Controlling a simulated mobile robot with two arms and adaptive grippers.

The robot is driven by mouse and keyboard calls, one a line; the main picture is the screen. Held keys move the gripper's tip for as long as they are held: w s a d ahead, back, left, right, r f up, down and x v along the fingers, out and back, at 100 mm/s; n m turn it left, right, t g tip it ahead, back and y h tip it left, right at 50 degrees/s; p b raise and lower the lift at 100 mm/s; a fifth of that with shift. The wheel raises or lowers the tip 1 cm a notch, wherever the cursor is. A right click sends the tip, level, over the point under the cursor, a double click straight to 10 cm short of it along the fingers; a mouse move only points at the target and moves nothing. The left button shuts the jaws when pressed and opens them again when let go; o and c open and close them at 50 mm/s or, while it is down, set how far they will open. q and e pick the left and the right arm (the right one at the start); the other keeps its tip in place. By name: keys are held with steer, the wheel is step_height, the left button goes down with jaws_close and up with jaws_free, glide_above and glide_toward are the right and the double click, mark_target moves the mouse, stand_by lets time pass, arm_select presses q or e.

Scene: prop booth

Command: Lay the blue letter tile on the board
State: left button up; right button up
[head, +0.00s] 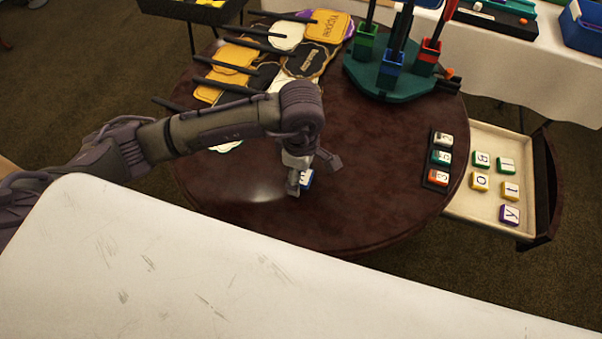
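The blue letter tile (307,179), with a white face, lies on the dark round table, partly hidden by my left gripper. My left gripper (311,174) points down over it, fingers apart, with one finger at the tile's left and the other to its upper right. Contact between finger and tile cannot be told. A narrow black board (429,183) lies near the table's right edge, with a grey, a teal and an orange letter tile in a column on it. My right gripper is not in view.
An open drawer (477,215) at the right holds several letter tiles. A green stand (384,82) with coloured holders is at the back. Signs on dark sticks (306,62) cover the table's back left. The table (375,200) is bare between tile and board.

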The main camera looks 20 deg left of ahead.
arm_select(q)
steer(key=shift+f, duration=0.1)
steer(key=shift+c, duration=0.3)
steer(key=c, duration=1.1)
steer(key=shift+o, duration=0.2)
